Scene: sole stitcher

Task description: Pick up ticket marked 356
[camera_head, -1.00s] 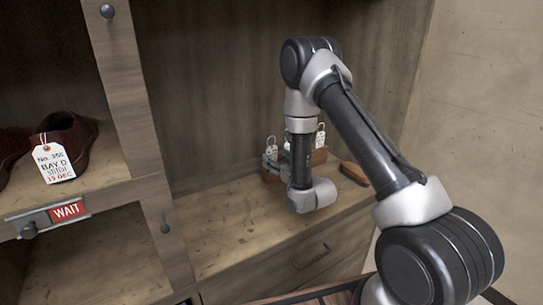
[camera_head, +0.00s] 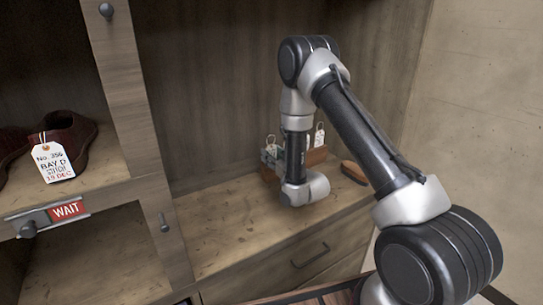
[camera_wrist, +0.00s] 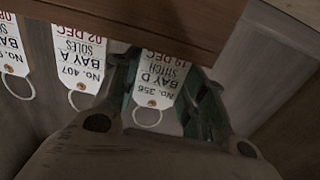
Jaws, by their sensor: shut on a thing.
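In the wrist view, the ticket marked 356 (camera_wrist: 158,82) is a white tag with upside-down print reading BAY D, STITCH and a red 19 DEC, with a string ring at its lower end. My gripper (camera_wrist: 165,68) has its greenish fingers on both sides of this ticket and is shut on it. The ticket's far end is hidden behind a brown wooden edge. In the head view my arm hides most of my gripper.
Ticket 407 (camera_wrist: 83,55) and another ticket (camera_wrist: 12,50) hang left of my gripper. The wooden ticket box (camera_head: 316,155) stands on the counter (camera_head: 235,235), with a brush-like object (camera_head: 354,172) to its right. A wooden post (camera_head: 135,130) divides the shelves. The front left counter is clear.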

